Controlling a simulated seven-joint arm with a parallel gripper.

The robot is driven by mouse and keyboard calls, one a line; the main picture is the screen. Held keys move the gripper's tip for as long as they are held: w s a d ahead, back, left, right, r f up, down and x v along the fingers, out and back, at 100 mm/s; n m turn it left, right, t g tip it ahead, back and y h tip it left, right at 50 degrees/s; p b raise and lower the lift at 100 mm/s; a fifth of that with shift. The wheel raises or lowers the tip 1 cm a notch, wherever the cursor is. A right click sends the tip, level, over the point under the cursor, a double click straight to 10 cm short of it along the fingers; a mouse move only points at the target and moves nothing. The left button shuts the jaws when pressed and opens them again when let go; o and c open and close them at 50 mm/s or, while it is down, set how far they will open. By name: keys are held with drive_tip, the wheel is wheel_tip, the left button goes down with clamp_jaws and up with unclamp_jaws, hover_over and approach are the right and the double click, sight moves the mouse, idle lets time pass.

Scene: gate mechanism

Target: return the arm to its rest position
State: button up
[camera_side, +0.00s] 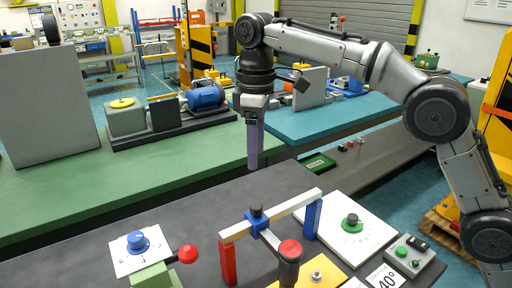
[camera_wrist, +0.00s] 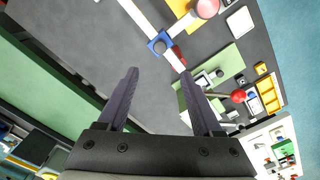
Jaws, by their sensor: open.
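My gripper (camera_side: 254,145) hangs pointing down above the dark table, behind the gate mechanism and well above the surface. In the wrist view its two purple-grey fingers (camera_wrist: 160,95) are spread apart with nothing between them. The gate mechanism has a white crossbar (camera_side: 272,215) on a red post (camera_side: 228,262) and a blue post (camera_side: 312,219). A blue joint (camera_side: 257,216) on the bar carries an arm that ends near a red-topped cylinder (camera_side: 289,258). In the wrist view the bar and blue joint (camera_wrist: 160,43) show at the top.
A blue dial (camera_side: 138,242) on a white plate and a red-knobbed lever (camera_side: 187,254) stand at front left. A green bench (camera_side: 130,184) lies behind. The dark table below my gripper is clear.

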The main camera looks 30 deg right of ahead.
drive_tip(key=s+d+r+m+t, duration=0.1)
drive_tip(key=s+d+r+t, duration=0.1)
drive_tip(key=s+d+r, duration=0.45)
drive_tip(key=s+d+r+m+t, duration=0.15)
drive_tip(key=s+d+r, duration=0.25)
drive_tip(key=s+d, duration=0.45)
drive_tip(key=s+d+f+m+t, duration=0.1)
drive_tip(key=s+d+f+m, duration=0.15)
drive_tip(key=s, duration=0.35)
drive_tip(key=s+d+f+m, duration=0.1)
drive_tip(key=s+f, duration=0.3)
drive_tip(key=s, duration=0.1)
drive_tip(key=s+f+m+t, duration=0.1)
drive_tip(key=s+f+m, duration=0.2)
drive_tip(key=f, duration=0.8)
drive_tip(key=shift+s+d+f, duration=0.3)
drive_tip(key=shift+s, duration=0.55)
